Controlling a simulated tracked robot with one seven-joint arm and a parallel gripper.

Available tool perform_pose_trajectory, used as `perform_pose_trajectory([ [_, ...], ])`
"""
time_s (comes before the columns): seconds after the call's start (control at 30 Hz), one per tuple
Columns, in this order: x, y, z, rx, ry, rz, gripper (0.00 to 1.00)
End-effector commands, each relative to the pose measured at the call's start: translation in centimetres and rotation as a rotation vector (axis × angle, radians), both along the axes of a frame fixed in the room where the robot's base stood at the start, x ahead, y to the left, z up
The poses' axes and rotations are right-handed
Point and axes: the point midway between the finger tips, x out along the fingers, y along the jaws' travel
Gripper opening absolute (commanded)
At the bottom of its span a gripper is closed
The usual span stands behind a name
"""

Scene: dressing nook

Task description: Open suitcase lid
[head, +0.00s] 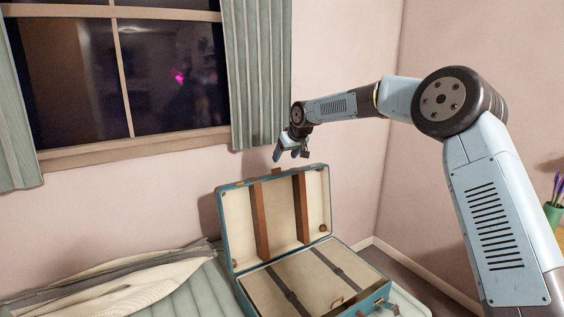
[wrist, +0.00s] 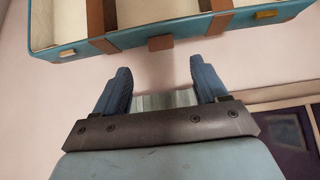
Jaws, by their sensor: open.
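The blue suitcase (head: 237,265) stands on a padded bench with its lid (head: 283,214) raised upright. The lid's cream lining and two brown straps face me, and the cream base lies open with dark straps across it. My gripper (head: 292,156) is just above and behind the lid's top edge, near its middle. In the wrist view the lid (wrist: 195,32) crosses the top, with a brown tab at its edge. My gripper (wrist: 160,80) shows two blue fingers spread apart with nothing between them. The fingertips look apart from the lid.
A window (head: 120,75) with green curtains (head: 258,75) is on the wall behind. A striped cream garment (head: 115,288) lies on the bench (head: 195,295) left of the suitcase. A green pot (head: 553,214) with purple stems is at the right edge.

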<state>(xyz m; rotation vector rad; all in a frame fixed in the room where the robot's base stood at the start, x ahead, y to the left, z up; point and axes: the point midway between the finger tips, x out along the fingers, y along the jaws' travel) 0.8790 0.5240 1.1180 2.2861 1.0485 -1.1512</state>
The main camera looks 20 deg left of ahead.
Motion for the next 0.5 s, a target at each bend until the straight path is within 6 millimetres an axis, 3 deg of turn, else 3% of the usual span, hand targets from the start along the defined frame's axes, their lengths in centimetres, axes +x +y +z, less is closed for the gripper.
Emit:
perform_pose_trajectory([
  [0.2, -1.4, -1.7, 3.1, 0.001, -0.001, -0.001, 0.72],
  [0.5, -2.3, -2.6, 4.6, 0.0, 0.001, 0.001, 0.72],
])
